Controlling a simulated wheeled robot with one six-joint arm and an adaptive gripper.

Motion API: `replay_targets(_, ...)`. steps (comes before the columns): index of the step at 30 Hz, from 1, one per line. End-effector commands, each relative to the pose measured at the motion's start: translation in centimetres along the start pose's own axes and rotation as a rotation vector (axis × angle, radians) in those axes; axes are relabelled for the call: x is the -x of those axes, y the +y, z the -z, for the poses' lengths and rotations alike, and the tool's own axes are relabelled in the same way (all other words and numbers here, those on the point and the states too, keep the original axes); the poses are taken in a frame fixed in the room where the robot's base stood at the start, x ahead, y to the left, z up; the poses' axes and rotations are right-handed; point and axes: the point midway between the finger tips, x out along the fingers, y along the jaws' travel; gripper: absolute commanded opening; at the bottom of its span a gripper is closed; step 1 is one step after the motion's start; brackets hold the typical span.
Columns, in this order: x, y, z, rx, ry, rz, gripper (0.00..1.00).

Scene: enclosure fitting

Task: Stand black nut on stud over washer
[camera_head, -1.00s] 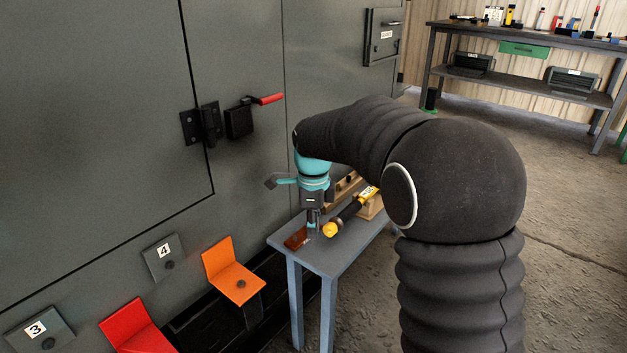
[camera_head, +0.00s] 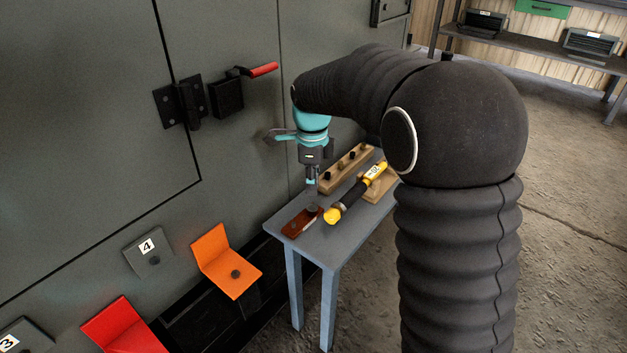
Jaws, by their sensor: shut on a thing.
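My gripper (camera_head: 311,183) points down above the small grey-blue table, apart from its top. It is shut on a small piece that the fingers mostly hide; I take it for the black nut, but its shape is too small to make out. A reddish-brown block (camera_head: 297,224) lies on the table just below and left of the gripper, with a small dark round piece (camera_head: 313,208) at its far end. I cannot tell from this view which part is the stud or the washer.
The table (camera_head: 325,246) also bears a wooden rack (camera_head: 341,172) with dark pegs and a yellow-and-black tool (camera_head: 349,202) on a wooden stand. An orange bracket (camera_head: 226,257) and a red bracket (camera_head: 122,325) stick out from the grey cabinet wall (camera_head: 90,110), left of the table.

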Motion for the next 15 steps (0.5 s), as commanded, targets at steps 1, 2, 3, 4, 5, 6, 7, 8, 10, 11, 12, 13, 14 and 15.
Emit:
replay_targets(1,-0.3,0.0,0.0,0.000,0.000,-0.001,0.03)
replay_targets(2,-0.5,0.0,0.1,-0.001,0.000,-0.001,0.03)
replay_targets(3,-0.7,0.0,0.1,-0.002,0.000,-0.001,0.03)
replay_targets(4,-0.8,-0.1,0.1,-0.002,0.000,-0.001,0.03)
replay_targets(5,-1.0,-0.1,0.1,-0.002,0.000,-0.001,0.03)
replay_targets(6,-1.2,-0.1,0.1,-0.002,0.000,0.000,0.03)
replay_targets(7,-1.4,-0.1,0.1,-0.002,0.000,0.000,0.03)
replay_targets(8,-1.6,-0.1,0.1,-0.002,0.000,0.000,0.03)
replay_targets(10,-2.0,-0.1,0.1,-0.002,0.000,0.000,0.03)
replay_targets(11,-2.2,-0.1,0.1,-0.002,0.000,0.000,0.03)
replay_targets(12,-2.4,-0.1,0.1,-0.002,0.000,0.000,0.03)
replay_targets(13,-2.6,-0.1,0.1,-0.002,0.000,0.000,0.03)
replay_targets(14,-2.8,-0.1,0.1,-0.002,0.000,-0.001,0.03)
replay_targets(15,-3.0,0.0,0.1,-0.002,0.000,-0.001,0.03)
